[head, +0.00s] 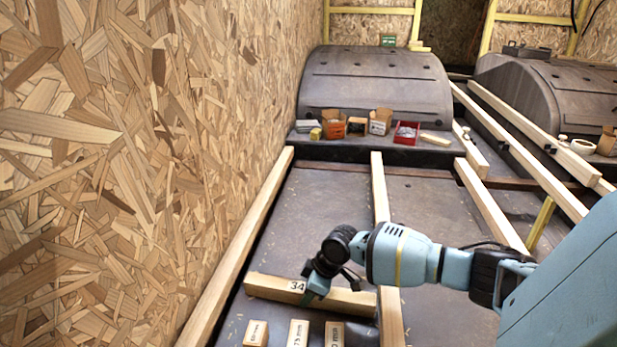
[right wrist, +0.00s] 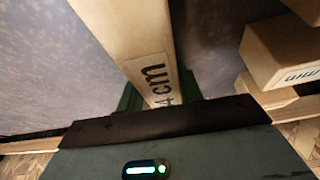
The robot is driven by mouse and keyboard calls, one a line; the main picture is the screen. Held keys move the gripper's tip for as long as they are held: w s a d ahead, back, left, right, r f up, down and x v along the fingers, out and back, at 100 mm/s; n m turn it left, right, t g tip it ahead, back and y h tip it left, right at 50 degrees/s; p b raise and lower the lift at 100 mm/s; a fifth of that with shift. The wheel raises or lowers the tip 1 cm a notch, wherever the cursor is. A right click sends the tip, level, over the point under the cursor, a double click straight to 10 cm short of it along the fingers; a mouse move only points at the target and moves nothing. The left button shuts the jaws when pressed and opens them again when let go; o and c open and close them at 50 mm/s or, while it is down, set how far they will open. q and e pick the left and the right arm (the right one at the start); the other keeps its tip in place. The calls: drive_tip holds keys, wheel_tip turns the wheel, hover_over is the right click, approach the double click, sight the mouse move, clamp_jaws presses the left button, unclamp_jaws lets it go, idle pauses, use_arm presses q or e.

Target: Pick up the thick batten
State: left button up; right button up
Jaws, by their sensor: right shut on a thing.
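A pale wooden batten (head: 262,286) with a "34" label lies crosswise between the left wall rail and a middle rail in the head view. My right gripper (head: 312,290) is shut on it near its middle. In the right wrist view the batten (right wrist: 130,45) runs up from between the green fingers (right wrist: 160,95), and its label reads "4 cm" with part hidden. I cannot tell whether it touches the floor. My left gripper is not in view.
Several short labelled wood blocks (head: 298,334) stand just in front of the batten. Long rails (head: 380,190) run along the dark floor (head: 325,210). Small boxes (head: 333,124) stand before the wheel arch (head: 375,85). A chipboard wall (head: 120,150) closes the left side.

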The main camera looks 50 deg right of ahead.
drive_tip(key=shift+c, duration=1.1)
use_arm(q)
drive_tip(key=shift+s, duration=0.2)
use_arm(e)
drive_tip(key=shift+r, duration=0.1)
